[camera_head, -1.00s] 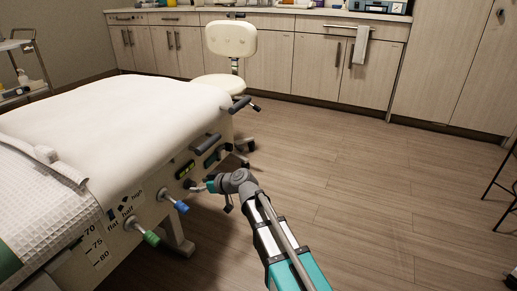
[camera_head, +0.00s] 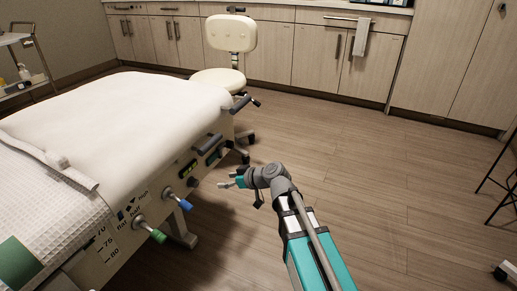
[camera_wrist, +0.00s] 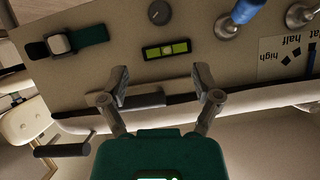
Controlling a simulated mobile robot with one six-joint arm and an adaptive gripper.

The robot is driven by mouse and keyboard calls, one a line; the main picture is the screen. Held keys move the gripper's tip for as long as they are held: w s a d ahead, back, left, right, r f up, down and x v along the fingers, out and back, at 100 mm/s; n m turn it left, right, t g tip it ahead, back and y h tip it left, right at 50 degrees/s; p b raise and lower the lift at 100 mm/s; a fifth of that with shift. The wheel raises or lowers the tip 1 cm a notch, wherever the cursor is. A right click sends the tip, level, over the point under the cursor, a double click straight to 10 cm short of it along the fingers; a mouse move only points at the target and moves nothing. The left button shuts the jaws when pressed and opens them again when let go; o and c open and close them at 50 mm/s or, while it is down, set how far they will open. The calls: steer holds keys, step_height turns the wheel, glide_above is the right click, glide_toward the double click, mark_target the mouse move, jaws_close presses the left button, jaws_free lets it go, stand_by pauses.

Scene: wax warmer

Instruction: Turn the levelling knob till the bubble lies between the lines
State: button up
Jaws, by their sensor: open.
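The dark round levelling knob (camera_wrist: 159,12) is on the side panel of the couch, near the top edge of the wrist view. The level (camera_wrist: 166,50) has a green vial in a black frame, just below the knob in that view. It also shows small in the head view (camera_head: 188,169). The vial has dark lines, but I cannot tell surely where the bubble lies against them. My gripper (camera_wrist: 163,84) is open and empty, its fingers spread. In the head view my gripper (camera_head: 228,183) is apart from the panel, to its right.
A blue-handled lever (camera_head: 187,203) and a green-handled lever (camera_head: 157,236) stick out of the panel. A dark grey bar handle (camera_head: 208,145) juts out further back. A cream chair (camera_head: 230,38) stands behind the couch.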

steer(key=s+d+r+m+h+p, duration=0.1)
steer(key=d+r+h+p, duration=0.1)
steer(key=d+r+p, duration=0.3)
steer(key=s+d+r+m+g+h+p, duration=0.1)
steer(key=d+r+p, duration=0.4)
steer(key=p, duration=0.8)
step_height(320, 180, up, 3)
steer(key=shift+s+r+m+h+p, duration=0.15)
steer(key=shift+s+m+h+p, duration=0.2)
steer(key=shift+s+m+h, duration=0.35)
steer(key=shift+w+d+g, duration=0.1)
steer(key=shift+d+g, duration=0.05)
steer(key=shift+g, duration=0.15)
steer(key=s+d+f+m+g+h, duration=0.2)
steer(key=s+d+m+h, duration=0.2)
steer(key=d, duration=0.6)
steer(key=s+d+f+m+g+h, duration=0.15)
steer(key=s+d+m+h, duration=0.3)
steer(key=d, duration=0.55)
step_height(320, 180, up, 30)
steer(key=p, duration=3.1)
steer(key=shift+y, duration=0.35)
steer(key=shift+t, duration=0.25)
